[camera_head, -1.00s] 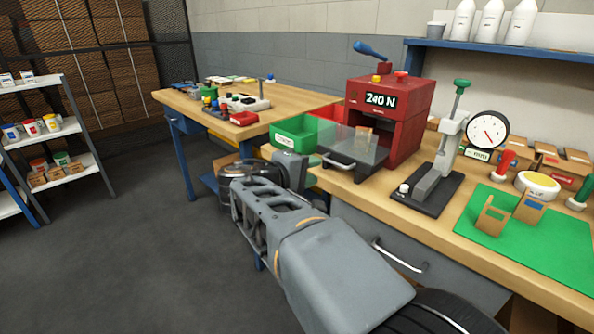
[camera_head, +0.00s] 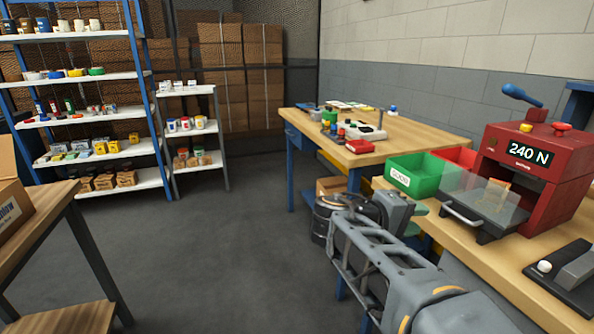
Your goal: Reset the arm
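My arm stretches from the lower right corner of the head view up towards the green bin, in front of the workbench. The wrist end stands just below the bin, and my gripper (camera_head: 418,210) shows only as a small greenish tip at its right side. The fingers are too small and too hidden to tell open from shut, and I see nothing held there.
The workbench (camera_head: 480,275) carries a green bin (camera_head: 420,178), a red bin (camera_head: 458,157) and a red press (camera_head: 530,165) reading 240 N. A farther wooden table (camera_head: 430,133) holds tools. Shelves (camera_head: 95,75) stand left, a table (camera_head: 40,235) at lower left. Grey floor (camera_head: 225,255) is clear between.

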